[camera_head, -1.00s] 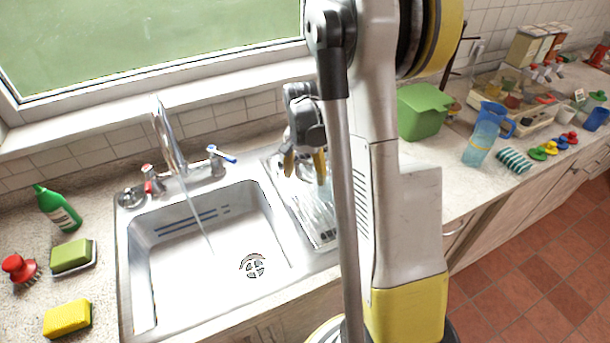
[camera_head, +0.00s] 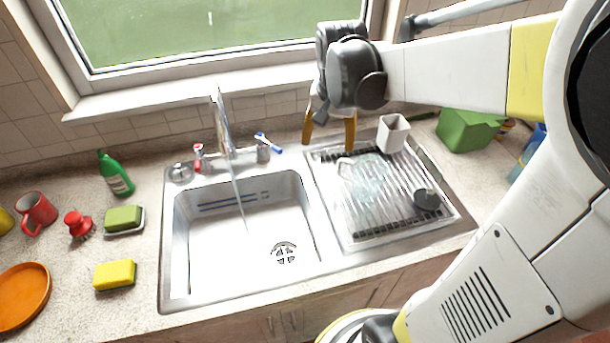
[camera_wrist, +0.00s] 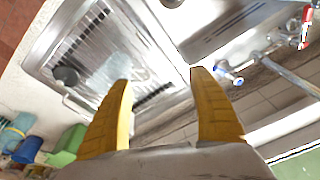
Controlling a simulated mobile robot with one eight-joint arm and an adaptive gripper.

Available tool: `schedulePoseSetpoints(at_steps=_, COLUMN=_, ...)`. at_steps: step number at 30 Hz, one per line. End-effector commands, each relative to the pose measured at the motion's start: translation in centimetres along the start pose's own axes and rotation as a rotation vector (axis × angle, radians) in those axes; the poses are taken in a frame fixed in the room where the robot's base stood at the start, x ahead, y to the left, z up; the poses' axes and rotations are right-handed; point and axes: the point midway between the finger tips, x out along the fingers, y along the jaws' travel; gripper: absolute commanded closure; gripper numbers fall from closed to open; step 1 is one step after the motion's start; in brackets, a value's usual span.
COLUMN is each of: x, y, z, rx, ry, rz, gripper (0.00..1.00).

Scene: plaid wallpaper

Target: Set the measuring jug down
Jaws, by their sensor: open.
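A clear glass jug (camera_head: 370,178) with a pale handle stands on the ribbed drainboard (camera_head: 355,236) right of the sink. I take it for the measuring jug. My gripper (camera_head: 328,143) is open and empty, above the back left part of the drainboard, behind and above the jug and apart from it. In the wrist view the yellow fingers (camera_wrist: 160,76) are spread wide with nothing between them. The jug (camera_wrist: 108,72) shows there beyond the left fingertip, which partly overlaps it.
A white square cup (camera_head: 392,133) stands at the drainboard's back and a small dark round object (camera_head: 427,199) at its right. The tap (camera_head: 222,125) runs into the empty sink (camera_head: 245,240). A green box (camera_head: 468,130) is on the right counter. A window lies behind.

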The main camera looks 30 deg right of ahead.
Motion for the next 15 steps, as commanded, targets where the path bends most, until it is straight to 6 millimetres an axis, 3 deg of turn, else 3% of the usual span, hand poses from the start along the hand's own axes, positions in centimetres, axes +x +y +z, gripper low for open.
schedulePoseSetpoints(at_steps=1, x=-1.4, y=-0.9, z=2.3, rx=-0.08, ry=0.041, rz=-0.028, gripper=0.3)
schedulePoseSetpoints(at_steps=3, x=-2.9, y=-1.9, z=4.8, rx=-0.189, ry=0.103, rz=-0.065, gripper=0.3)
schedulePoseSetpoints(at_steps=9, x=-5.0, y=-3.5, z=11.6, rx=-0.467, ry=0.274, rz=-0.159, gripper=0.3)
schedulePoseSetpoints(at_steps=15, x=-5.2, y=-4.0, z=15.2, rx=-0.625, ry=0.38, rz=-0.211, gripper=0.3)
